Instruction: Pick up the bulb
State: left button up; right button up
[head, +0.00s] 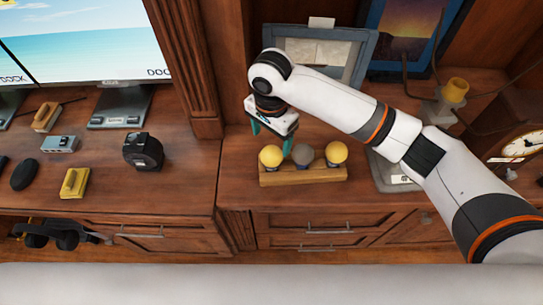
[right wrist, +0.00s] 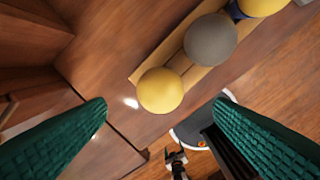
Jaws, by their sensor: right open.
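Three round bulbs stand in a row in a wooden holder (head: 315,176) on the right-hand desk: a left yellow bulb (head: 270,156), a grey bulb (head: 302,154) and a right yellow bulb (head: 336,152). My right gripper (head: 271,139) is open, pointing down just above and behind the left yellow bulb. In the right wrist view, that yellow bulb (right wrist: 160,91) shows between the two green fingers, apart from both. The grey bulb (right wrist: 210,40) and the other yellow bulb (right wrist: 262,4) lie beyond it. My left gripper is not in view.
A framed picture (head: 318,50) stands behind the holder. A candle on a stand (head: 455,90) and a clock (head: 520,145) are at right. A wooden post (head: 187,65) rises at left. A black tape measure (head: 143,151) and yellow block (head: 75,182) sit further left.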

aim_at(271, 150)
notch_tip(271, 150, down, 8)
jog(key=shift+f+p, duration=0.25)
jog(key=shift+p, duration=0.2)
jog(key=c, duration=0.8)
